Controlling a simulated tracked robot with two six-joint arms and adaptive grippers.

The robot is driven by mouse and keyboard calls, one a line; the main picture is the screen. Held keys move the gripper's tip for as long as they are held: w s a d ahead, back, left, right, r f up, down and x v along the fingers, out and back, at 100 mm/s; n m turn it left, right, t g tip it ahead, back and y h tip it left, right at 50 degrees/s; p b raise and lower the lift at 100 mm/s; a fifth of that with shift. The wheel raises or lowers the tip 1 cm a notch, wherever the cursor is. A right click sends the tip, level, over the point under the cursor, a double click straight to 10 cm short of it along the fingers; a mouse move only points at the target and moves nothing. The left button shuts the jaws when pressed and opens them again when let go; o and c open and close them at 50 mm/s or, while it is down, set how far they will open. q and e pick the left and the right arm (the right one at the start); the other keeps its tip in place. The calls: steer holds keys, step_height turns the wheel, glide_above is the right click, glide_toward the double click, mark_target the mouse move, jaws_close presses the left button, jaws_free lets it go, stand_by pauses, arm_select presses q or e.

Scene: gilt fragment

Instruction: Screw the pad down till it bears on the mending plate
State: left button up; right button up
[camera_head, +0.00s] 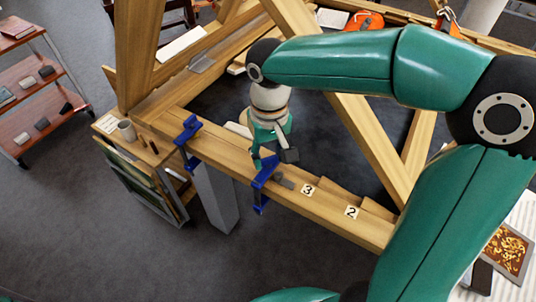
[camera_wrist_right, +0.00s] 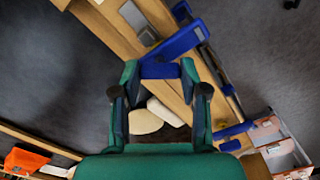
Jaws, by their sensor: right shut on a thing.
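A blue clamp (camera_head: 262,190) sits over the edge of the timber beam (camera_head: 232,160). It also shows in the right wrist view (camera_wrist_right: 182,40). My right gripper (camera_head: 265,157) comes down onto this clamp from above. In the right wrist view its two fingers (camera_wrist_right: 160,88) are shut on a blue part of the clamp. A grey metal plate (camera_head: 284,182), apparently the mending plate, lies on the beam beside the clamp; in the right wrist view it shows as a small grey patch (camera_wrist_right: 147,37). The pad is hidden, so I cannot tell whether it touches the plate. My left gripper is out of view.
A second blue clamp (camera_head: 187,141) grips the beam further left and shows in the wrist view (camera_wrist_right: 236,130). Tags 3 (camera_head: 308,190) and 2 (camera_head: 351,212) mark the beam to the right. A diagonal timber (camera_head: 365,140) rises behind. A shelf trolley (camera_head: 38,90) stands far left.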

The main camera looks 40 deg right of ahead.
mark_target(269, 157)
steer(key=shift+m, duration=1.1)
steer(key=o, duration=1.1)
steer(key=shift+o, duration=0.2)
steer(key=shift+r, duration=0.1)
step_height(269, 157, up, 12)
steer(key=shift+f, duration=0.2)
